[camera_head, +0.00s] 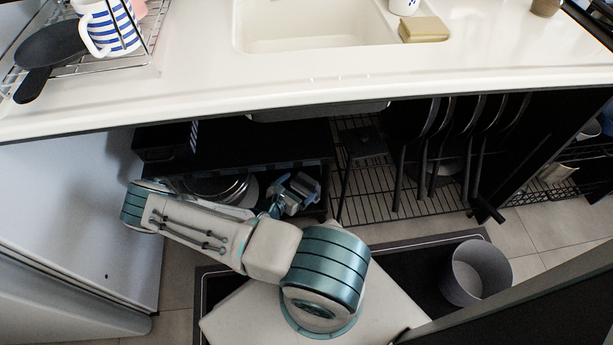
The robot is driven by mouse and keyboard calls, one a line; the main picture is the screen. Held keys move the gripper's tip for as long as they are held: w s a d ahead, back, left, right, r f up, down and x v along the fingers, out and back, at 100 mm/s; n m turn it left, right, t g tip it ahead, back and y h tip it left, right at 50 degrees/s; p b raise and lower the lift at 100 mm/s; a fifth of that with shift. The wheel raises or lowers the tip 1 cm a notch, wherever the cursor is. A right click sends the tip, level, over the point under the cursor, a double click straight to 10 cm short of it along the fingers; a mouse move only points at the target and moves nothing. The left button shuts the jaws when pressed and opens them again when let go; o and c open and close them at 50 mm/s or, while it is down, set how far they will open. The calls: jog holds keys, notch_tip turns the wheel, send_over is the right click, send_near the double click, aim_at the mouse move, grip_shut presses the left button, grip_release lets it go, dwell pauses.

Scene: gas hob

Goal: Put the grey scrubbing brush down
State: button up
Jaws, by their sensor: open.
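My gripper (296,191) is inside the open cupboard under the sink, low in front of the dark shelf. It is small and partly turned away in this view, and its jaws are open. I cannot clearly make out the grey scrubbing brush; any brush at the gripper blends with the dark grey and bluish parts there. My arm reaches in from the lower middle, bends at the left, and covers part of the shelf.
Stacked metal pans (217,187) lie beside my gripper on the left. A wire rack (368,170) holds several upright pans to the right. A grey bin (476,272) stands on the dark mat (420,262). The counter (190,95) and sink (300,28) are above.

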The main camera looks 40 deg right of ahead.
jog(key=p+v, duration=0.1)
jog(key=v, duration=0.4)
dwell(0.3)
